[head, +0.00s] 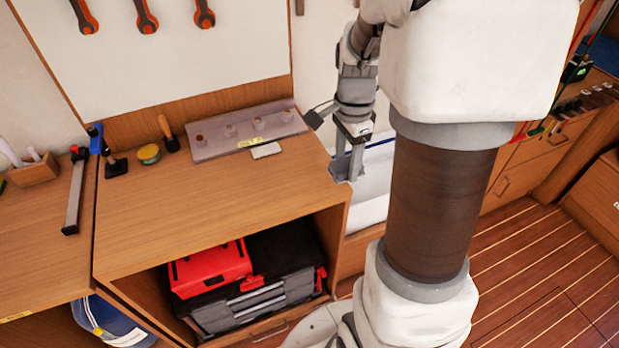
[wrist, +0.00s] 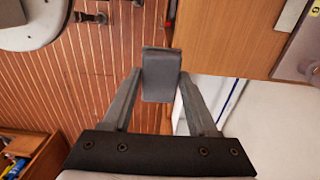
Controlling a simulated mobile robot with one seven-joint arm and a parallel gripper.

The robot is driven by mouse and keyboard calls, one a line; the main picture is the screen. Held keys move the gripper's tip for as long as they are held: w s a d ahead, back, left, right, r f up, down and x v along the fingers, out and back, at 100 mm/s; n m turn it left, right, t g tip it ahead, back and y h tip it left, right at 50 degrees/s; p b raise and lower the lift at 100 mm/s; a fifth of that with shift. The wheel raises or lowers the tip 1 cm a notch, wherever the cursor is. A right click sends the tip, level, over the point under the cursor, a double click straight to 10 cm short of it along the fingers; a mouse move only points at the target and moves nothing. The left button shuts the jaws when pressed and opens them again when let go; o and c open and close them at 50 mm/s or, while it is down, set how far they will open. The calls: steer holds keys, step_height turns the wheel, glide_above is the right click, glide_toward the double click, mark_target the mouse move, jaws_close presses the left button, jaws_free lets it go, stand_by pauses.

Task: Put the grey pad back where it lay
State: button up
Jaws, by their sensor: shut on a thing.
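The grey pad (wrist: 160,82) is a small dark grey block, seen in the wrist view between my fingertips. My gripper (wrist: 161,74) is shut on it, with one finger on each side. In the head view my gripper (head: 346,168) points down beside the right end of the wooden bench top (head: 200,215). There the pad is hard to tell apart from the grey fingers. In the wrist view the pad shows against the planked floor and the bench edge, clear of the bench top.
A grey tray-like plate (head: 215,146) with several round pieces lies at the bench's back, a small pale block (head: 265,151) before it. A yellow-green tin (head: 148,154) and a wooden-handled tool (head: 168,133) stand left. The bench front is clear. A white recess (head: 370,195) lies right.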

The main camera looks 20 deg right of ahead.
glide_above(309, 177)
step_height(309, 177, down, 7)
steer(key=shift+s+r, duration=0.1)
steer(key=shift+f, duration=2.05)
steer(key=shift+f, duration=0.1)
steer(key=shift+f, duration=0.15)
steer(key=o, duration=1.3)
